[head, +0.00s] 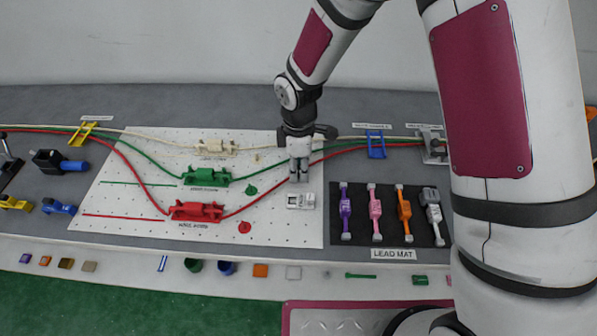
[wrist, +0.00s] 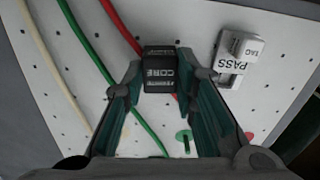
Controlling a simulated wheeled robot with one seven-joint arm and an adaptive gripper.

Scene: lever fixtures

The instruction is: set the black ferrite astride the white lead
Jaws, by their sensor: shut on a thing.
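The black ferrite (wrist: 160,70), lettered on its face, is between my gripper's fingertips (wrist: 159,86) in the wrist view. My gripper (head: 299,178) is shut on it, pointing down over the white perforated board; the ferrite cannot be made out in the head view. The white lead (wrist: 52,68) runs along the left of the wrist view, apart from the ferrite. In the head view the white lead (head: 160,136) runs from the left into a cream connector (head: 214,147) and continues right behind my gripper.
The green lead (wrist: 88,58) and red lead (wrist: 118,24) pass closer to the ferrite than the white one. A white PASS block (wrist: 236,57) lies at right. Green (head: 207,177) and red (head: 197,211) connectors sit on the board. A black lead mat (head: 390,240) holds several coloured pieces.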

